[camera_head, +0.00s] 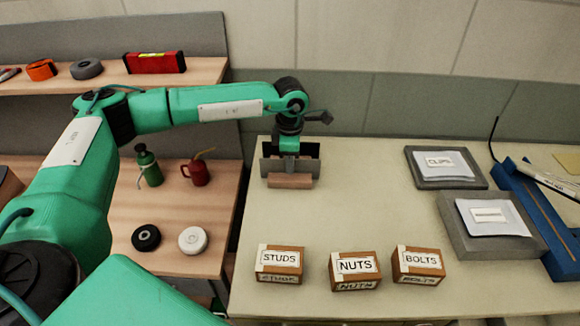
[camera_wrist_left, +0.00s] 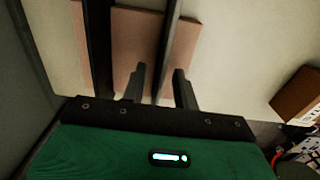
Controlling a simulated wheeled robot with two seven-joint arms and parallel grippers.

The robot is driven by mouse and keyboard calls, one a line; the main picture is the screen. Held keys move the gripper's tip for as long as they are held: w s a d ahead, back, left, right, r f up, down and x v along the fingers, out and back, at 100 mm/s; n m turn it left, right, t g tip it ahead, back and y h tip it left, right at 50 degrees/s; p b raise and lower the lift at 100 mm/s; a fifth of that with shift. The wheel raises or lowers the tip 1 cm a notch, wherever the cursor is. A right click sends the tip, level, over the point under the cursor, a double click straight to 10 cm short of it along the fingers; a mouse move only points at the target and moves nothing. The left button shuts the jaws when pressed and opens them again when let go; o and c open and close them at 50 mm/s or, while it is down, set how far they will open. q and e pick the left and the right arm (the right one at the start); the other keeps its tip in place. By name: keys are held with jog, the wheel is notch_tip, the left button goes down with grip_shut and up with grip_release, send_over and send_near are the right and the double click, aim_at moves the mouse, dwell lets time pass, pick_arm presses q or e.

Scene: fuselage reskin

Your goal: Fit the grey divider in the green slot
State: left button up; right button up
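My left gripper (camera_head: 290,163) points down at the grey upright panels (camera_head: 309,166) at the table's far left. In the left wrist view its two fingers (camera_wrist_left: 158,72) stand apart, with one thin dark grey upright panel (camera_wrist_left: 170,25) between them. Gaps seem to show beside that panel, so it does not look clamped. A second dark panel (camera_wrist_left: 97,40) stands left of the fingers. Which panel is the grey divider I cannot tell. A pinkish-brown block (camera_head: 290,181) lies at the panels' foot. I see no green slot. My right gripper is not in view.
Boxes labelled STUDS (camera_head: 278,262), NUTS (camera_head: 355,270) and BOLTS (camera_head: 418,265) line the front. Grey trays (camera_head: 452,181) with papers and a blue fixture (camera_head: 535,215) stand right. The table's middle is clear. A side bench (camera_head: 185,220) holds cans and rolls.

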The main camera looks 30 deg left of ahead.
pick_arm(q)
grip_shut()
jog(key=shift+r, duration=0.1)
